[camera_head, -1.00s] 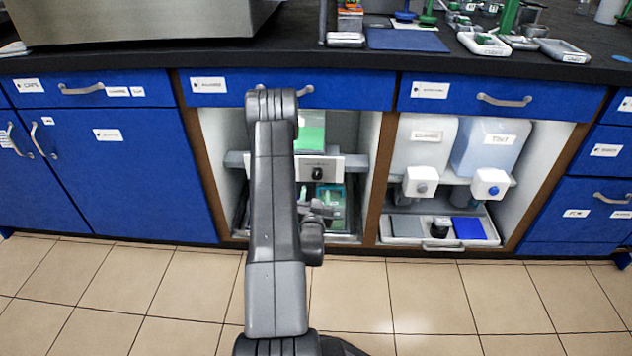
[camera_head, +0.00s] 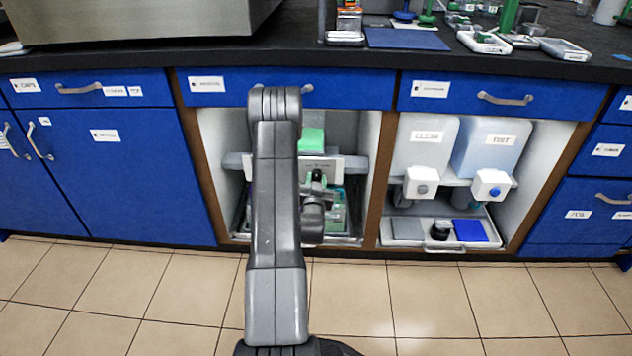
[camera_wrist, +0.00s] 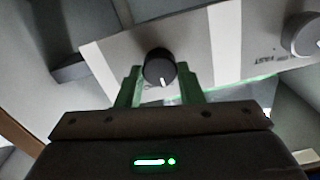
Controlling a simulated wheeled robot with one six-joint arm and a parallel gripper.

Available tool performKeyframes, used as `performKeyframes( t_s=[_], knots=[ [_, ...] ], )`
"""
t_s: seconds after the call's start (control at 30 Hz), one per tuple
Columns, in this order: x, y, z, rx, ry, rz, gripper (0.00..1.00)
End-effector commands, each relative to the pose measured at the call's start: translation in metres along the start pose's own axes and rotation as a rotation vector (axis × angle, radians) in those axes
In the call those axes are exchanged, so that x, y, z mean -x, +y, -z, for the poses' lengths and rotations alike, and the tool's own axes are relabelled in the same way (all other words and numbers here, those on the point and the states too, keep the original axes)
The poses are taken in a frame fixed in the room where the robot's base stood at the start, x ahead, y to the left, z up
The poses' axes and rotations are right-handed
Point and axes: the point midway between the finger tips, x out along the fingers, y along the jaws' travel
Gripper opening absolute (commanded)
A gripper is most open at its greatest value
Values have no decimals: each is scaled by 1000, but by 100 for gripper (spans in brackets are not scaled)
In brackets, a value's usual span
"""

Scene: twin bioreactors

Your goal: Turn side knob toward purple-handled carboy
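A round black knob (camera_wrist: 159,68) with a white pointer line sits on a pale panel (camera_wrist: 215,55) in the wrist view. Its pointer faces down in the picture. My gripper (camera_wrist: 159,88) has its two green fingers apart, one on each side of the knob, with narrow gaps visible. I cannot tell how deeply the fingers reach around it. In the head view the panel (camera_head: 330,164) stands in the open middle bay, and my arm and wrist partly cover it. No purple-handled carboy is visible.
A grey knob (camera_wrist: 303,34) near a label reading FAST is at the wrist view's right. In the right bay stand carboys marked CLEAR (camera_head: 424,150) and TINT (camera_head: 492,146), above a tray (camera_head: 455,242). Wooden uprights (camera_head: 379,190) flank the middle bay. The tiled floor in front is clear.

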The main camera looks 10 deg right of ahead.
Motion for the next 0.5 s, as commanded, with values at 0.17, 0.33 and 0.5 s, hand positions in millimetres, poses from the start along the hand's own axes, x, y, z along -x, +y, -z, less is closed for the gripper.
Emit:
performKeyframes(
  t_s=[0.17, 0.33, 0.5],
  knots=[
    [0, 0, 0, 2, 0, 0, 11],
    [0, 0, 0, 31, 0, 0, 11],
    [0, 0, 0, 111, 1, -1, 11]
  ],
)
